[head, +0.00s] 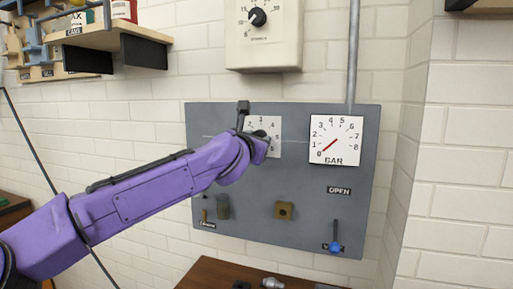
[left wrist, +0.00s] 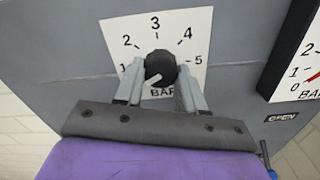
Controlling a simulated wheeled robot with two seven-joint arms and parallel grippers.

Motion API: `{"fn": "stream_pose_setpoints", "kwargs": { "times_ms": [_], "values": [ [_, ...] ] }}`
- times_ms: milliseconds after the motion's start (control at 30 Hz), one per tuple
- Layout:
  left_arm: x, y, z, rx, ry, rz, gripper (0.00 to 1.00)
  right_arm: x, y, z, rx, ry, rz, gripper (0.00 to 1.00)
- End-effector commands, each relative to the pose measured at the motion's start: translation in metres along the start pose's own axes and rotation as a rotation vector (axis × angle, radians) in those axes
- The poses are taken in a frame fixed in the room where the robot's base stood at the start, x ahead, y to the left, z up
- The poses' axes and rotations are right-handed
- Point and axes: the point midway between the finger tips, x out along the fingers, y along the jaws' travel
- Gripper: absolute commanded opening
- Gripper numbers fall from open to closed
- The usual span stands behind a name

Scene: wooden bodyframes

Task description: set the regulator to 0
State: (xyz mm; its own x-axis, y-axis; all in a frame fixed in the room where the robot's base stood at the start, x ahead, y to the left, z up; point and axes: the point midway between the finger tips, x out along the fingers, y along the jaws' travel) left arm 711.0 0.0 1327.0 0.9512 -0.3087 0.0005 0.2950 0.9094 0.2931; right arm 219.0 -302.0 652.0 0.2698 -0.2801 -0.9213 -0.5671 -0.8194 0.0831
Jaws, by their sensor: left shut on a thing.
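My left gripper (left wrist: 159,85) is shut on the knob, one finger on each side. A pale pointer mark on the knob points to the lower left, below the 1. The left finger hides that corner, so the 0 cannot be read. In the head view my purple wrist covers part of the dial plate (head: 266,124). My right gripper is not in view.
A square BAR gauge (head: 350,128) to the right has its red needle near 0. The grey panel (head: 230,230) is on a brick wall, above a wooden table (head: 220,275).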

Motion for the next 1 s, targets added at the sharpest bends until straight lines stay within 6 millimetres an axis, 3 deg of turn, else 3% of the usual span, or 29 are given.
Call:
{"fn": "stream_pose_setpoints", "kwargs": {
  "times_ms": [400, 1000],
  "values": [
    [0.001, -0.004, -0.004, -0.25, 0.006, -0.002, 0.09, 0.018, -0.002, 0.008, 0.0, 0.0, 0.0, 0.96],
    [0.001, -0.004, -0.004, -0.315, 0.008, -0.003, 0.09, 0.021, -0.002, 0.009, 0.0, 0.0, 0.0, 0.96]
  ]
}}
